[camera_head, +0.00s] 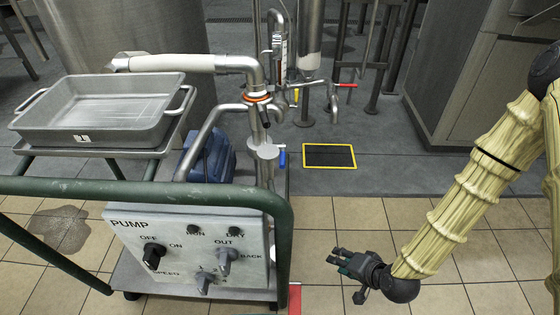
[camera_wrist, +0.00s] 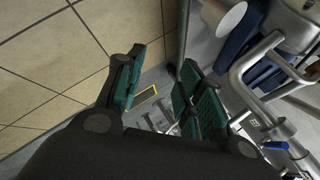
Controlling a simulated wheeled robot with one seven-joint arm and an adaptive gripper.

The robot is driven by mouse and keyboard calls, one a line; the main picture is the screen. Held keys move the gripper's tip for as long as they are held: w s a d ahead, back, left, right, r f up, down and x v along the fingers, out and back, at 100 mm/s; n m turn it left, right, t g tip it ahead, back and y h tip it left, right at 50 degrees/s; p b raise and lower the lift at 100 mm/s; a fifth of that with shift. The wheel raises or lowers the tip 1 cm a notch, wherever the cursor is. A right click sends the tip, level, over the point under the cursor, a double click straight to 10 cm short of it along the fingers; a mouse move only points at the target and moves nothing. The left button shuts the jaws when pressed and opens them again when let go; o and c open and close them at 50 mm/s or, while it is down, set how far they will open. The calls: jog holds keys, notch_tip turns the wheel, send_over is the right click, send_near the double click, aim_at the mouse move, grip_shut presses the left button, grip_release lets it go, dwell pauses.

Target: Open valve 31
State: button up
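No valve number is readable, so I cannot tell which is valve 31. In the head view, a blue valve handle (camera_head: 282,158) hangs on the steel pipework behind the pump panel. A red valve handle (camera_head: 345,85) and a small yellow handle (camera_head: 296,96) are farther back on the piping. A blue handle also shows in the wrist view (camera_wrist: 275,145) at lower right. My gripper (camera_head: 337,258) is in front of and right of the pump cart, above the tiled floor. Its two green-padded fingers (camera_wrist: 160,92) are apart with nothing between them.
The pump cart (camera_head: 190,248) has a green rail (camera_head: 150,190) and control knobs. A grey tray (camera_head: 105,110) sits at upper left. A yellow-edged floor drain (camera_head: 330,156) lies behind my gripper. Steel tanks (camera_head: 135,35) stand at the back. Tiled floor around my gripper is clear.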

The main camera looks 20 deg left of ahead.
jog(key=w+a+r+t+y, duration=0.2)
jog(key=w+a+r+y, duration=0.2)
jog(key=w+a+r, duration=0.5)
jog(key=m+y+b, duration=0.1)
jog(key=y, duration=0.3)
send_near(282, 157)
jog(key=shift+t, duration=0.3)
jog(key=b+x, duration=0.1)
jog(key=x, duration=0.2)
jog(key=f+b+x, duration=0.1)
jog(key=x, duration=0.2)
jog(key=b+x, duration=0.2)
jog(key=x, duration=0.1)
jog(key=shift+s+f, duration=0.2)
jog(key=shift+w+a, duration=0.3)
jog(key=shift+a, duration=0.15)
jog(key=shift+c, duration=0.2)
grip_shut()
